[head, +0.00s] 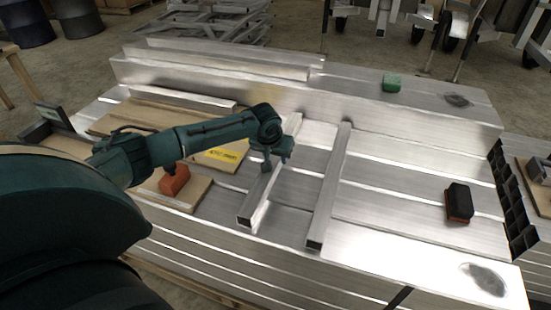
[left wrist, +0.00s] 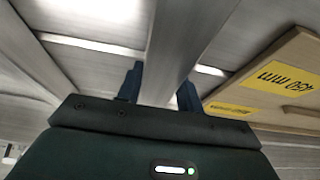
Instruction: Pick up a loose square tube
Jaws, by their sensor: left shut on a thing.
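Two loose square tubes lie across the flat aluminium stack near its middle. The left one (head: 258,196) is under my left gripper (head: 270,165), whose jaws are shut on it from above, partway along its length. In the left wrist view this tube (left wrist: 182,45) runs between the two fingers (left wrist: 160,88). The other loose tube (head: 328,190) lies a short way to the right, roughly parallel, and nothing touches it. I cannot tell whether the held tube is clear of the surface. My right gripper is not in view.
A wooden board with a yellow "450 mm" label (head: 226,154) lies to the left, with an orange block (head: 174,180) near it. A black and red block (head: 459,203) sits at right. A green block (head: 391,83) sits on the raised rear beam. Bare stack surface (head: 400,215) lies right of the tubes.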

